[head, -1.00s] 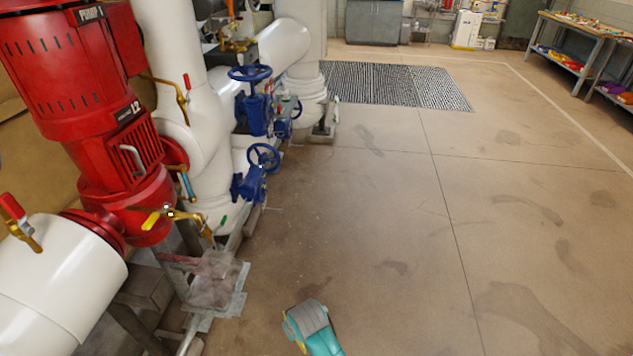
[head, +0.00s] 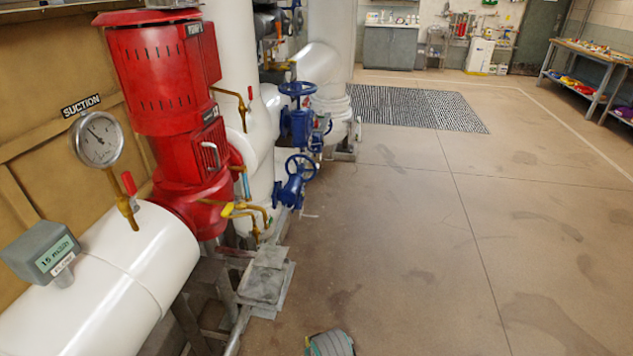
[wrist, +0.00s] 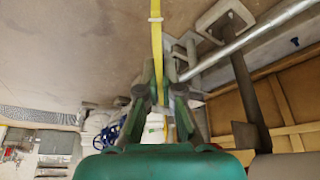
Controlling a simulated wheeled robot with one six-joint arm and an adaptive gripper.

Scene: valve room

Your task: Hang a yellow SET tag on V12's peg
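My gripper (wrist: 160,66) shows in the wrist view, with its two fingers close on either side of a yellow strip (wrist: 156,35), which looks like the tag seen edge-on. The strip runs between the fingers and out past their tips. No writing on it can be read. In the head view the fingers and the tag are out of sight; only a grey and teal part of my arm (head: 330,343) shows at the bottom edge. No V12 label or peg can be made out. Valves in view include a yellow-handled one (head: 238,209) and blue handwheels (head: 300,166).
A red pump (head: 165,85) and white pipes (head: 140,265) fill the left side. A SUCTION gauge (head: 97,139) and a grey display box (head: 42,252) stand by the front pipe. Open floor (head: 420,260) lies to the right. Workbenches (head: 590,60) stand at the far right.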

